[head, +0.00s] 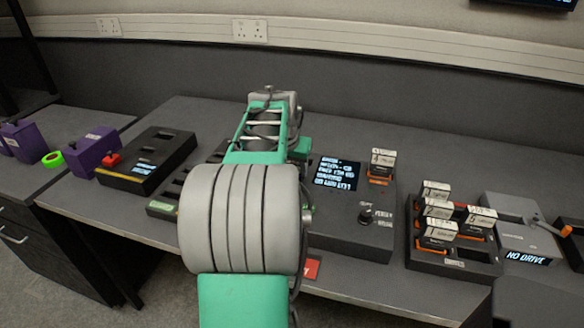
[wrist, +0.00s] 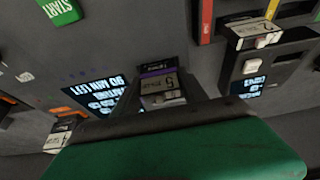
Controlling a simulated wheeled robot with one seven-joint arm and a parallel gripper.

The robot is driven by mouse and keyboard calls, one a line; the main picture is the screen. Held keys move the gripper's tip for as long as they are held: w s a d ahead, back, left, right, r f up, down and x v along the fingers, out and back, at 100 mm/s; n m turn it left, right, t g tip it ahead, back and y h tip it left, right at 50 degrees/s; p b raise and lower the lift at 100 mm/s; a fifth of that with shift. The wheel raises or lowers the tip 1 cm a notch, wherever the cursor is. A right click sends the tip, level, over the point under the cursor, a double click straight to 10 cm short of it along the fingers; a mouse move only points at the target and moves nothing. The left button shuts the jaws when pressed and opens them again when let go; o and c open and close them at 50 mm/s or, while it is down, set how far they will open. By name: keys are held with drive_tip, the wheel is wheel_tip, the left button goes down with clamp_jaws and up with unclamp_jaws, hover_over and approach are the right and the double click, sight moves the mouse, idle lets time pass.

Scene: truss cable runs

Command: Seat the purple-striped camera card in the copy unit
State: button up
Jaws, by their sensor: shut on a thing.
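The purple-striped camera card (wrist: 160,88) shows in the wrist view, a small pale-labelled card with a purple band near its upper end. My gripper (wrist: 168,96) is shut on it, with dark fingers on both sides. The copy unit (head: 350,238) is a dark sloped box with a lit screen and a knob in the head view. Its panel (wrist: 95,62) fills the wrist view's left side. The card is over or at this panel; I cannot tell whether its end is in a slot. In the head view my arm hides the gripper and card.
An orange-edged card (head: 382,163) stands at the copy unit's back right. A dark rack (head: 440,263) with several cards and a grey drive box (head: 520,240) are to the right. A dark unit (head: 150,160) and purple boxes (head: 92,152) are to the left.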

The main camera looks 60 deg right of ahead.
drive_tip(key=o, duration=1.5)
drive_tip(key=shift+o, duration=1.4)
wheel_tip(320, 180, up, 8)
drive_tip(key=p, duration=0.5)
drive_tip(key=shift+f, duration=0.15)
drive_tip(key=shift+f, duration=0.1)
